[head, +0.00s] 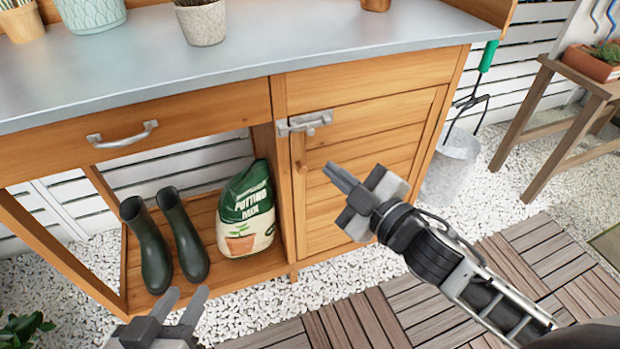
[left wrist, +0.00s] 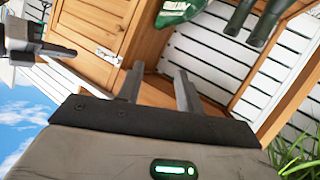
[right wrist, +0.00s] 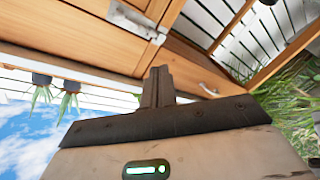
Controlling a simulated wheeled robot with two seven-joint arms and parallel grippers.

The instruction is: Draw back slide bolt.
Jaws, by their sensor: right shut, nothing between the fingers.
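The metal slide bolt (head: 305,122) is mounted at the upper left of the wooden cabinet door (head: 375,120), reaching across to the frame beside it. It also shows in the left wrist view (left wrist: 108,56) and at the top of the right wrist view (right wrist: 137,18). My right gripper (head: 333,172) is shut and empty, in front of the door and lower in the picture than the bolt, apart from it. Its fingers are together in the right wrist view (right wrist: 157,84). My left gripper (head: 183,297) is open and empty, low at the front left, away from the bolt.
A drawer handle (head: 122,135) projects at the left. Rubber boots (head: 165,240) and a potting mix bag (head: 246,210) stand on the lower shelf. A bucket (head: 452,165) stands right of the cabinet.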

